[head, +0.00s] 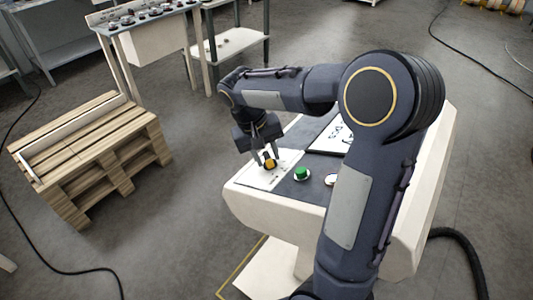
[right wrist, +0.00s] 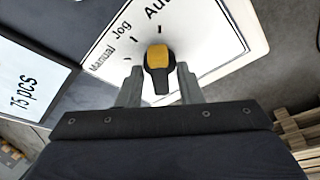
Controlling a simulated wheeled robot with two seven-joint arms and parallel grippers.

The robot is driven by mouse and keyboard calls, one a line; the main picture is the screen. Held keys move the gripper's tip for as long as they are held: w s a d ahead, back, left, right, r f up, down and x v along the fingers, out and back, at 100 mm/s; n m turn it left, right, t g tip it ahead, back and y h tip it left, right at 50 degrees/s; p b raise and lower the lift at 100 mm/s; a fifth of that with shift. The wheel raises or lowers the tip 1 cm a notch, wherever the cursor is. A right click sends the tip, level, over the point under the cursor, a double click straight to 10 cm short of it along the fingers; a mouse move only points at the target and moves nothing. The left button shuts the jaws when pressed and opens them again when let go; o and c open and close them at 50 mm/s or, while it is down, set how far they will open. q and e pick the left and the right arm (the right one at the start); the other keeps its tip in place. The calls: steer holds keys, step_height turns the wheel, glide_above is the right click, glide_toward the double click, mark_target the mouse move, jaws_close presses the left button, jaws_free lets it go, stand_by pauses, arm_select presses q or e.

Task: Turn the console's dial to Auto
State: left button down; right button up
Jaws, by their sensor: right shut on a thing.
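The console (head: 232,202) is cream with a dark top. Its dial (head: 269,162) has a yellow and black knob on a white plate (head: 262,180). In the right wrist view the dial (right wrist: 159,62) is printed around with Manual, Jog and Auto, and its long axis runs up the picture roughly toward the tick by Auto (right wrist: 158,8). I cannot tell for certain that it sits exactly on that tick. My right gripper (head: 265,160) points down over the plate and is shut on the dial, a finger on each side. My left gripper is not in view.
A green button (head: 301,174) stands on the console beside the dial plate, with a white round part (head: 332,180) farther right, partly behind my arm. A display (right wrist: 30,85) reads 75 pcs. Wooden pallets (head: 95,145) and a bench (head: 150,35) stand left; floor between is clear.

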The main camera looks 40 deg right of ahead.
steer(key=shift+m, duration=0.6)
steer(key=o, duration=0.6)
steer(key=v, duration=0.8)
steer(key=shift+a, duration=0.15)
steer(key=shift+f, duration=0.1)
